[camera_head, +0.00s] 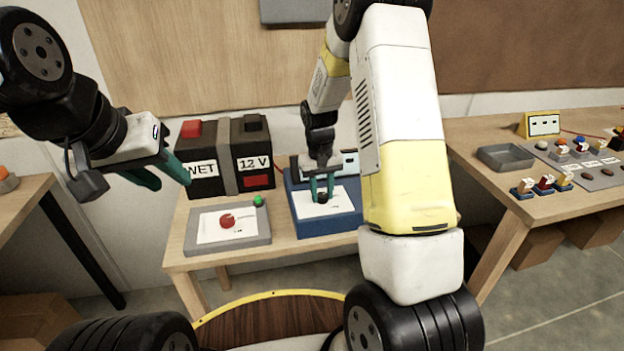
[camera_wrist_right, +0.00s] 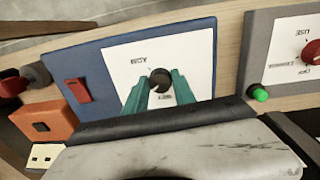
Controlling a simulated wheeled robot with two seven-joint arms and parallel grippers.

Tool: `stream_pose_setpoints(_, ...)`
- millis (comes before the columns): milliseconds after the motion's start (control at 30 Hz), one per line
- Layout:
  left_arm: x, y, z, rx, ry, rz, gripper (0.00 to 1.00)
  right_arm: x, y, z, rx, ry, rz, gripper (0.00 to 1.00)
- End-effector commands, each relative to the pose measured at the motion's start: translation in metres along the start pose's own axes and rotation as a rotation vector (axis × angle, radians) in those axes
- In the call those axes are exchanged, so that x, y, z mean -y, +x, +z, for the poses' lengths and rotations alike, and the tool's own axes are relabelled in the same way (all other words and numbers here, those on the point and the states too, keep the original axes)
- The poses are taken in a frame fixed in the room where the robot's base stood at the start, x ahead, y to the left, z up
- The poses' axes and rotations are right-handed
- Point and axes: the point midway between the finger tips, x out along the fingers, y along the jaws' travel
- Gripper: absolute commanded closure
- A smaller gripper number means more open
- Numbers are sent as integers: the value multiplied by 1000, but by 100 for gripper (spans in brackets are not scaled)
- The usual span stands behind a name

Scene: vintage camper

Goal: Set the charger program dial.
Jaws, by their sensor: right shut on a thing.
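The charger (camera_head: 328,224) is a blue box with a white panel on the table. Its black program dial (camera_wrist_right: 159,77) sits on that panel; the labels AGM and WET show upside down in the right wrist view. My right gripper (camera_head: 321,190) reaches down over the panel, its teal fingers (camera_wrist_right: 163,88) shut on the dial. The fingers partly hide the dial and the lettering near it. A black battery (camera_head: 204,180) marked WET and 12 V stands behind, to the left. My left gripper (camera_head: 165,175) is open and empty, in front of the battery's left side in the picture.
A grey panel box (camera_head: 260,240) with a red knob (camera_head: 228,221) and a green button (camera_head: 258,200) lies left of the charger. The charger has a red switch (camera_wrist_right: 77,91). A side table (camera_head: 480,140) on the right holds a grey tray (camera_head: 506,157) and several small parts.

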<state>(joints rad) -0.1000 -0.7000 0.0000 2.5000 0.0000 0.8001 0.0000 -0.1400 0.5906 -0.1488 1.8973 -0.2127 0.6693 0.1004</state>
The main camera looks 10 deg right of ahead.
Motion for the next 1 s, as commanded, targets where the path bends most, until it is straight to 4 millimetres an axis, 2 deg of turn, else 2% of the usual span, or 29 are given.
stream_pose_setpoints(600, 0, 0, 0, 0, 0, 0, 64, -3, 0, 0, -34, -576, 0, 100)
stream_pose_setpoints(1000, 0, 0, 0, 0, 0, 0, 64, -3, 0, 0, -48, -850, 0, 100)
